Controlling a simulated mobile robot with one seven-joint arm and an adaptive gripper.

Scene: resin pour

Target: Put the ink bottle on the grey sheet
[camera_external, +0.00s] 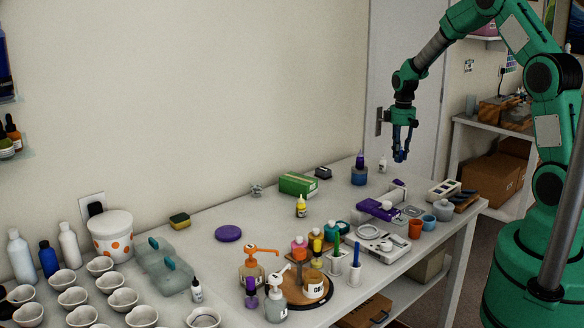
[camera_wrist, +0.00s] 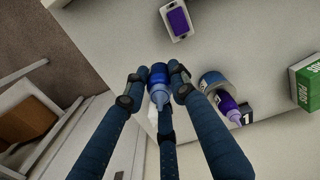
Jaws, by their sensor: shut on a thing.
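My gripper (camera_external: 401,152) is in the air over the far right end of the table. It is shut on a small blue bottle, taken to be the ink bottle (camera_wrist: 158,76), which shows between the fingertips in the wrist view with a pale nozzle. In the external view the fingers mostly hide it, and it is clear of the table top. I cannot make out the grey sheet for certain in either view.
Below my gripper are a blue roll (camera_external: 359,177) with a purple bottle (camera_external: 360,160) at it, and a small white bottle (camera_external: 382,166). A green box (camera_external: 298,184) lies to the left. Cups (camera_external: 415,229) and tools crowd the table's right part.

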